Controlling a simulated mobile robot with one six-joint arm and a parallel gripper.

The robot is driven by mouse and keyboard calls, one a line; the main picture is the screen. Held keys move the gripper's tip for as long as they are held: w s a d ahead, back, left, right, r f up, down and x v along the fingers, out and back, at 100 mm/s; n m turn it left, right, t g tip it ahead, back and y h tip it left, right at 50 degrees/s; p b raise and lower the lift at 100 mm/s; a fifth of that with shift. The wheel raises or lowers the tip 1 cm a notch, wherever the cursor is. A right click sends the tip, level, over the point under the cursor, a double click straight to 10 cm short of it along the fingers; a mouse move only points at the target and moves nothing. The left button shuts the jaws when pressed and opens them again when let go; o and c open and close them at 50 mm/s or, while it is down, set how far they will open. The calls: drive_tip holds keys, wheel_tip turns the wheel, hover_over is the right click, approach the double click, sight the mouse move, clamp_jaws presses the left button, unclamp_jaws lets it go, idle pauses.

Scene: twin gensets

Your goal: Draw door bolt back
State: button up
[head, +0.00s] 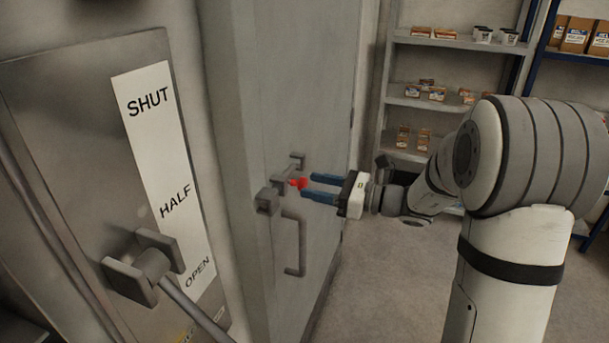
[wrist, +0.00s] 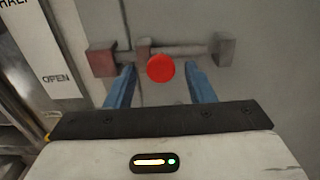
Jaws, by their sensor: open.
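The door bolt (head: 283,187) is a grey horizontal bar on the grey door (head: 315,130), with a red knob (head: 299,183) on it. In the wrist view the bolt bar (wrist: 190,52) runs between a reddish-brown block (wrist: 101,59) on the left and a grey bracket (wrist: 223,49) on the right. My gripper (head: 313,187) has two blue fingers pointing at the bolt. The fingers are open, one on each side of the red knob (wrist: 160,68) in the wrist view, with gaps on both sides. I cannot tell how far the fingertips reach around the knob.
A U-shaped door handle (head: 296,246) sits below the bolt. To the left is a metal panel with a SHUT, HALF, OPEN label (head: 158,140) and a lever (head: 150,268). Shelves (head: 440,42) with small boxes stand behind. The floor (head: 390,285) by the door is clear.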

sight(306, 183)
drive_tip(key=x, duration=0.2)
drive_tip(key=shift+w+a+p, duration=0.25)
drive_tip(key=shift+w+p, duration=0.05)
drive_tip(key=shift+p, duration=0.05)
drive_tip(key=shift+w+a, duration=0.1)
drive_tip(key=shift+a, duration=0.45)
clamp_jaws()
